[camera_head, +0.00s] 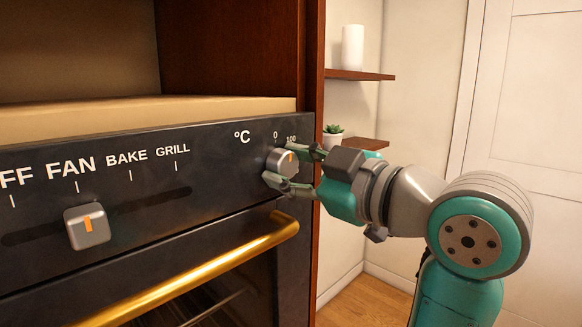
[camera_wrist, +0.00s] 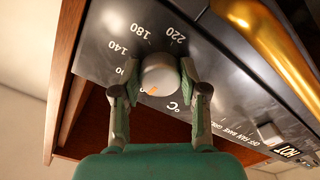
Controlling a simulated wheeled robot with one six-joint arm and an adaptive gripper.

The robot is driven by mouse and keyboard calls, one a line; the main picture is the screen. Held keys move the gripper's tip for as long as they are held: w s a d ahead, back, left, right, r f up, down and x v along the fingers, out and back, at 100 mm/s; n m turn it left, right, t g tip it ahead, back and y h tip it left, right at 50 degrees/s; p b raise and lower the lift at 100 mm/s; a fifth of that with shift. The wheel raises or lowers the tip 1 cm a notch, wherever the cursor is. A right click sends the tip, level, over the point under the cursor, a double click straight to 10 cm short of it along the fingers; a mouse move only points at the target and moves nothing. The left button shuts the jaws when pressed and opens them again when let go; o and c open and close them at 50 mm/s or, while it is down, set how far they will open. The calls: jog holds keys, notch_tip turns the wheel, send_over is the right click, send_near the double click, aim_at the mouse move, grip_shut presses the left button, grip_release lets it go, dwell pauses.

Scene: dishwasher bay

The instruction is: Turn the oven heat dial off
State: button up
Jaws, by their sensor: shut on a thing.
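The oven heat dial (camera_head: 281,163) is a round grey knob with an orange mark, under the °C sign at the right end of the black panel. In the head view the mark is on the upper right part of its face, near the 0 and 100 labels; its exact reading cannot be told. My gripper (camera_head: 289,168) reaches in from the right and is shut on the dial, one finger on each side. In the wrist view the dial (camera_wrist: 158,73) sits between both fingers, its mark toward the bottom. The 140, 180 and 220 labels show around it.
A square function knob (camera_head: 87,227) sits on a slot to the left, near FAN. A gold oven handle (camera_head: 205,268) runs below the panel. A wooden cabinet side (camera_head: 314,60) stands close to the right of the panel, with shelves (camera_head: 358,75) beyond.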

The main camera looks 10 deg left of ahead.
jog(key=shift+n, duration=0.6)
jog(key=o, duration=1.1)
jog(key=shift+o, duration=0.2)
jog(key=v, duration=1.2)
jog(key=shift+f, duration=0.1)
